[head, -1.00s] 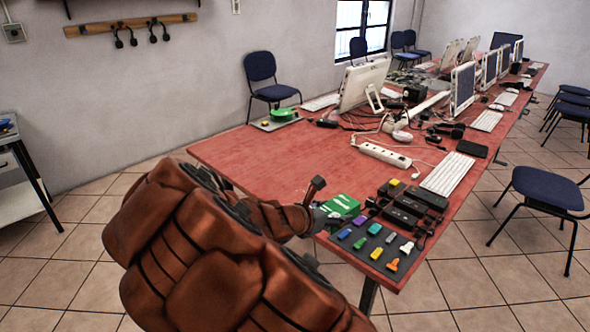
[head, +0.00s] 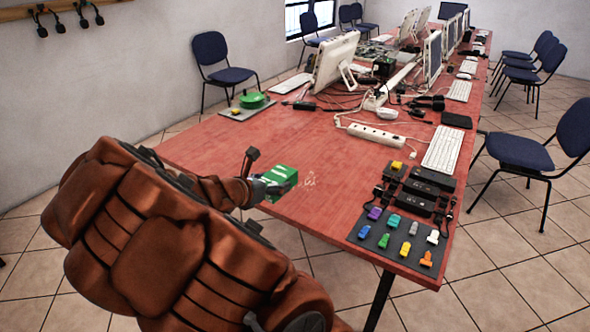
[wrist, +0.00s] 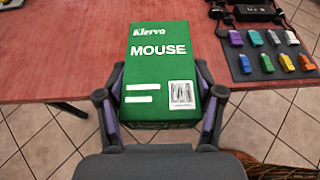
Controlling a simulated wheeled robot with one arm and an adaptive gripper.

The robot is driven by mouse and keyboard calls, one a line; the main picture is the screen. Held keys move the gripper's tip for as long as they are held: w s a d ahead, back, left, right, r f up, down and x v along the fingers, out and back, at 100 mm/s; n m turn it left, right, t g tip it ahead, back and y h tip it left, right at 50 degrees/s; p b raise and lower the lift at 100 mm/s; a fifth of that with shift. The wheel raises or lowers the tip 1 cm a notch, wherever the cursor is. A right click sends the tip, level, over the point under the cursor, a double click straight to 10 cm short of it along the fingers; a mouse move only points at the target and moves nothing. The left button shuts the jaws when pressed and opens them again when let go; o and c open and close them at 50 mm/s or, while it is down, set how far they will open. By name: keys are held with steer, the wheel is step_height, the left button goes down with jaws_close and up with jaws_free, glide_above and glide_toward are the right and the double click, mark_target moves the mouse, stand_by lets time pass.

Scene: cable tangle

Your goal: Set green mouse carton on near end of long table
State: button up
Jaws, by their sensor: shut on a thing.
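The green mouse carton (wrist: 162,62) fills the middle of the wrist view, its "MOUSE" label facing the camera. My gripper (wrist: 161,98) is shut on it, one finger on each side. In the head view the carton (head: 279,181) shows at the end of my arm, over the near edge of the long red table (head: 240,145). In the wrist view its near part overhangs the table edge, with floor tiles below. I cannot tell whether its underside touches the table.
A dark mat with several coloured USB sticks (head: 398,240) lies at the near right corner. Black adapters (head: 420,188), a power strip (head: 376,135) and a white keyboard (head: 442,149) lie beyond. A green round object (head: 252,100) sits far left. The red surface between is clear.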

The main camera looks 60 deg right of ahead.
steer(key=w+d+f+b, duration=0.2)
steer(key=w+f+b, duration=0.4)
steer(key=f+b, duration=0.1)
steer(key=b, duration=0.9)
glide_above(301, 188)
steer(key=shift+t, duration=0.4)
steer(key=f, duration=0.3)
steer(key=a+f, duration=0.1)
steer(key=f, duration=0.1)
steer(key=shift+s+f, duration=0.1)
steer(key=shift+f, duration=0.2)
steer(key=shift+s+d, duration=0.15)
steer(key=shift+d, duration=0.4)
steer(key=shift+a+f+b, duration=0.1)
steer(key=shift+f+b, duration=0.45)
steer(key=shift+f, duration=1.2)
steer(key=shift+f, duration=0.1)
steer(key=o, duration=1.3)
